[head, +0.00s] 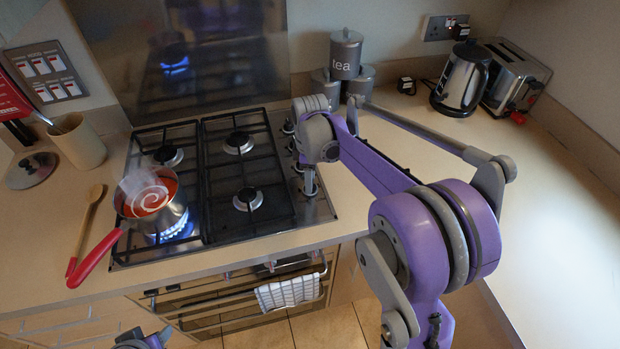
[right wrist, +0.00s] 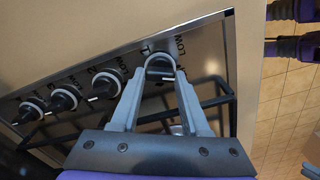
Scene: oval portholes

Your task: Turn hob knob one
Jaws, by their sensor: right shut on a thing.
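The hob (head: 327,205) has a row of knobs along its right side. My right gripper (head: 310,185) reaches down over the front end of that row. In the right wrist view, my right gripper (right wrist: 160,72) is shut on the end knob (right wrist: 160,66), a dark knob with a pale ring, its fingers on either side. Several other knobs, such as the adjacent one (right wrist: 106,84), stand free in line.
A saucepan (head: 165,219) of red soup with a red handle steams over a blue flame on the front left burner. A wooden spoon (head: 85,230) lies left of the hob. Canisters (head: 346,55), a kettle (head: 461,80) and a toaster (head: 516,75) stand behind; the right worktop is clear.

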